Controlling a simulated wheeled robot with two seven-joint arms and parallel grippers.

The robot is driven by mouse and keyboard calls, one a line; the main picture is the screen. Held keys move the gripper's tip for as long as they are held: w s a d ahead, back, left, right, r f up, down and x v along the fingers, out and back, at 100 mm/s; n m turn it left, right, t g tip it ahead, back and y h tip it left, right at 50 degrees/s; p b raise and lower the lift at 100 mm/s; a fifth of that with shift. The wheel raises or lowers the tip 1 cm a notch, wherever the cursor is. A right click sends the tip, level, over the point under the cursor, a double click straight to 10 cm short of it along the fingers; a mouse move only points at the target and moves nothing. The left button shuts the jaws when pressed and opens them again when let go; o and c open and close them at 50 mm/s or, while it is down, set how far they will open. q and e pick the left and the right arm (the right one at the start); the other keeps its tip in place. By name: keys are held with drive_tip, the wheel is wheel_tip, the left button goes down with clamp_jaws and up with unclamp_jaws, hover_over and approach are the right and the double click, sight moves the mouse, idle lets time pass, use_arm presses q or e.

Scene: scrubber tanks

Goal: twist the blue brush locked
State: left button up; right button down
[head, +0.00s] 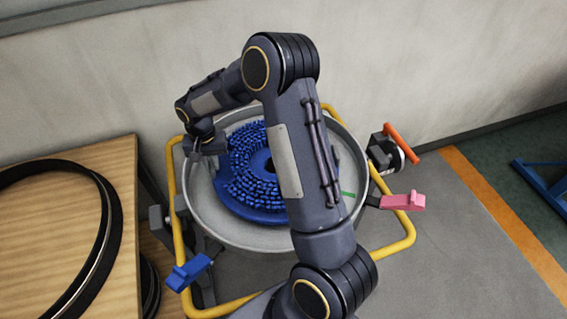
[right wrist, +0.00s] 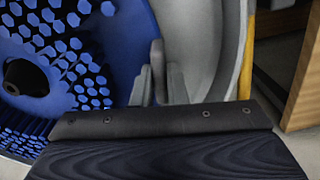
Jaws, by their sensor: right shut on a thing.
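The blue brush (head: 255,175) is a round disc with many blue bristle tufts and a dark centre. It lies inside a round grey tank (head: 215,215); my right arm covers part of it in the head view. My right gripper (head: 222,146) is at the brush's left edge. In the right wrist view, its fingers (right wrist: 158,85) are shut on a grey upright tab (right wrist: 157,60) at the edge of the blue brush (right wrist: 110,30). How the tab joins the brush is hard to see. My left gripper is not in view.
A yellow tube frame (head: 172,190) surrounds the tank. A blue lever (head: 188,272), a pink lever (head: 403,201) and an orange handle (head: 401,143) stick out around it. A green mark (head: 348,194) shows inside the tank. A wooden table (head: 122,165) with a black ring stands left; a wall is behind.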

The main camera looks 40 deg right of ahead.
drive_tip(key=shift+w+d+m, duration=0.7)
drive_tip(key=shift+w+d, duration=0.05)
drive_tip(key=shift+w, duration=0.05)
drive_tip(key=shift+w+d, duration=0.1)
drive_tip(key=shift+w+d+m, duration=0.85)
drive_tip(key=shift+d+m, duration=0.05)
drive_tip(key=shift+d, duration=0.15)
drive_tip(key=shift+d, duration=0.15)
drive_tip(key=shift+w+d+m, duration=0.6)
drive_tip(key=shift+d+m, duration=0.1)
drive_tip(key=shift+d, duration=0.05)
drive_tip(key=c, duration=1.4)
unclamp_jaws()
drive_tip(key=shift+d, duration=0.1)
drive_tip(key=shift+o, duration=0.2)
drive_tip(key=shift+f, duration=0.1)
